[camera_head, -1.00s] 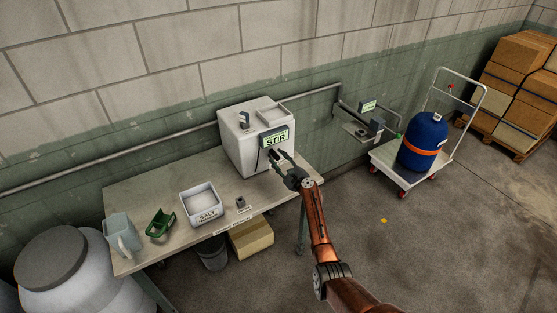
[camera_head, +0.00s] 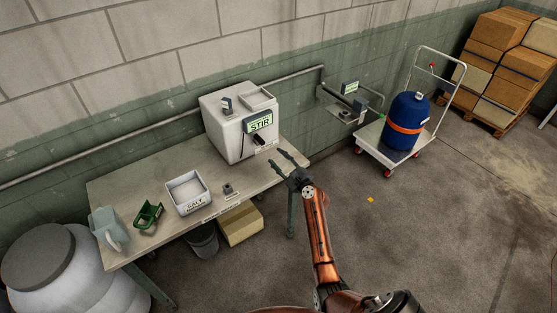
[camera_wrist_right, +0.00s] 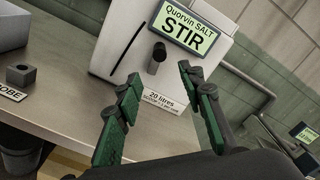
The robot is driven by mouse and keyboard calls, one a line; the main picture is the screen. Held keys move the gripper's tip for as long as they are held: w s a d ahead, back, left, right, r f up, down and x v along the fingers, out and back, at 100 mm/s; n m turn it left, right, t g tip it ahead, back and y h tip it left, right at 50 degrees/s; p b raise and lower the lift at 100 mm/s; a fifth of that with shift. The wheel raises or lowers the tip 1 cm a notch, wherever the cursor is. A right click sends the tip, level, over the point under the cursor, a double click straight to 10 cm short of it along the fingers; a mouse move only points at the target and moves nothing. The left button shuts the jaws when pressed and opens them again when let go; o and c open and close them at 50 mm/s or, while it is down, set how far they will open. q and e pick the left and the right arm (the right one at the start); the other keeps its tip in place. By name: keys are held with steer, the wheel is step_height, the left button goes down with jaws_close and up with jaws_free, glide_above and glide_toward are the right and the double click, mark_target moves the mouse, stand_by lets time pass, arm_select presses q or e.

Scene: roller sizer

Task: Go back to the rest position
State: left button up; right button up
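My right gripper (camera_head: 286,166) is open and empty, at the right end of the table and in front of the white machine (camera_head: 222,130). Its two green-padded fingers (camera_wrist_right: 160,110) stand apart in the right wrist view. The machine has a lit "STIR" display (camera_wrist_right: 183,28) and a dark knob or lever (camera_wrist_right: 157,57) on its front; the fingers are apart from it. My left gripper is not in view.
On the table (camera_head: 160,178) stand a grey-blue jug (camera_head: 107,229), a green scoop (camera_head: 148,214), a SALT bin (camera_head: 188,191) and a small dark block (camera_head: 228,190). A trolley (camera_head: 372,147) carries a blue drum (camera_head: 406,118). Open floor lies at right.

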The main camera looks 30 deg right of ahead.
steer(key=shift+s, duration=0.15)
steer(key=shift+f, duration=0.1)
stand_by(0.3)
